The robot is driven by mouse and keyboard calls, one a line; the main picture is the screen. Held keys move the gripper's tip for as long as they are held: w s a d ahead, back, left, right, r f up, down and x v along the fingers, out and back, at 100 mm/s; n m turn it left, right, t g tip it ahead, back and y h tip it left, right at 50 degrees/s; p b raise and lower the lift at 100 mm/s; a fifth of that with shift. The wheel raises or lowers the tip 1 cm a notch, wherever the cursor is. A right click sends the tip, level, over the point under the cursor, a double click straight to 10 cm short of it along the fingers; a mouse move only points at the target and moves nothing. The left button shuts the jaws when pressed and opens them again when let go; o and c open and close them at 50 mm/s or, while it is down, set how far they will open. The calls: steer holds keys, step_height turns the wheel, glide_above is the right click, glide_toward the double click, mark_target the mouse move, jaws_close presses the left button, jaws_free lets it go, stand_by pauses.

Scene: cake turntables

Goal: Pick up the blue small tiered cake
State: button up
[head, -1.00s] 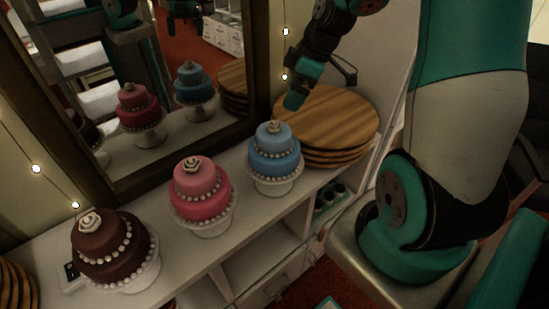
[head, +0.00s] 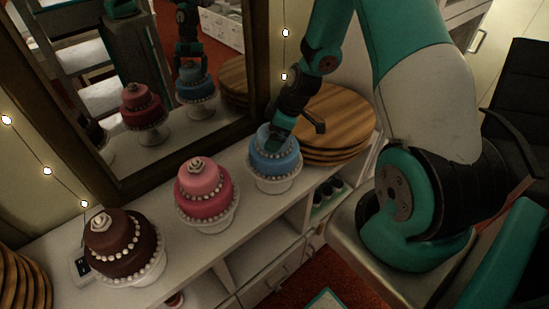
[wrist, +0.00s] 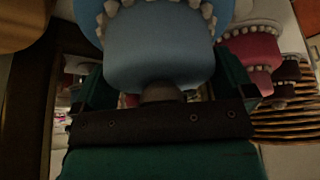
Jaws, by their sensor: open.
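The blue small tiered cake (head: 276,160) stands upright on a white cake stand (head: 274,184) on the shelf top, in front of the mirror. My gripper (head: 282,140) is at the cake's upper tier in the head view and partly covers it. In the wrist view the blue cake (wrist: 160,55) fills the middle, and its upper tier lies between the two open fingers of my gripper (wrist: 165,90). I cannot tell whether the fingers touch the cake.
A pink tiered cake (head: 203,187) and a brown tiered cake (head: 122,243) stand on white stands to the left. Stacked round wooden boards (head: 335,115) lie close on the right. A framed mirror (head: 215,125) stands behind, showing reflections. More boards (head: 20,285) are at the far left.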

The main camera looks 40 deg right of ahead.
steer(key=shift+f, duration=0.1)
steer(key=c, duration=1.4)
steer(key=shift+c, duration=0.2)
